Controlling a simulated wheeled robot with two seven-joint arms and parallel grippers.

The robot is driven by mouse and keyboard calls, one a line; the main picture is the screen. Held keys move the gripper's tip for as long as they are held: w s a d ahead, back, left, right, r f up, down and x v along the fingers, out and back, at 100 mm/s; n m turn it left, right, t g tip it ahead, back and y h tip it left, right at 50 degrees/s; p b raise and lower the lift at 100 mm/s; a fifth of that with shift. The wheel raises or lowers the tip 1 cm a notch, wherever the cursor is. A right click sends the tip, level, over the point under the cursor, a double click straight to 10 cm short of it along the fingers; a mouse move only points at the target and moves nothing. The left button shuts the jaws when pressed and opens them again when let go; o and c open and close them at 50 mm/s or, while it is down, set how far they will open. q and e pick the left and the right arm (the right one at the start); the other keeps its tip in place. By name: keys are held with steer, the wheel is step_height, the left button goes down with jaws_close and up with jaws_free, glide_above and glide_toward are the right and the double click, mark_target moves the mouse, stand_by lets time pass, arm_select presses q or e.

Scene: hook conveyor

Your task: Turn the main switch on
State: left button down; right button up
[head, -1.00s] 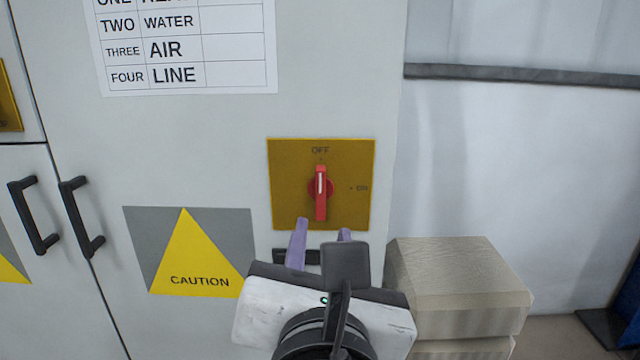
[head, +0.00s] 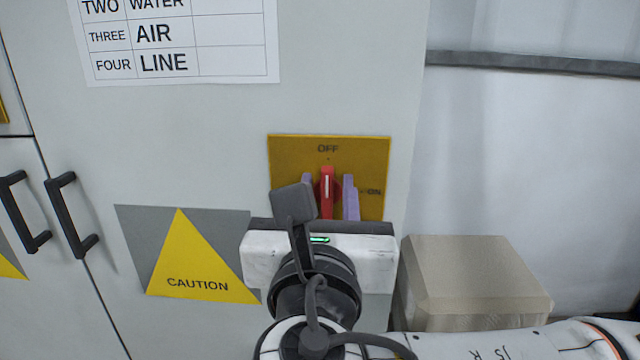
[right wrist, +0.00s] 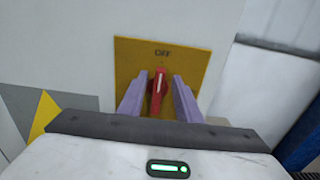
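The main switch is a red handle (head: 327,190) on a yellow plate (head: 286,150) fixed to a grey cabinet door. The handle stands upright, pointing at OFF; ON is marked on the right side of the plate. My right gripper (head: 330,188) is open in front of the plate, with one purple finger on each side of the handle. In the right wrist view the red handle (right wrist: 157,92) lies between the two fingers, with gaps showing beside it. I cannot tell how deep the fingertips reach. My left gripper is not in view.
A grey and yellow CAUTION sign (head: 187,255) is left of the gripper. Black door handles (head: 70,215) stick out at the far left. A paper label sheet (head: 180,40) is above. A beige box stack (head: 475,275) stands at the lower right.

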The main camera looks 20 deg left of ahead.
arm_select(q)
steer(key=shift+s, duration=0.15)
arm_select(e)
jaws_close()
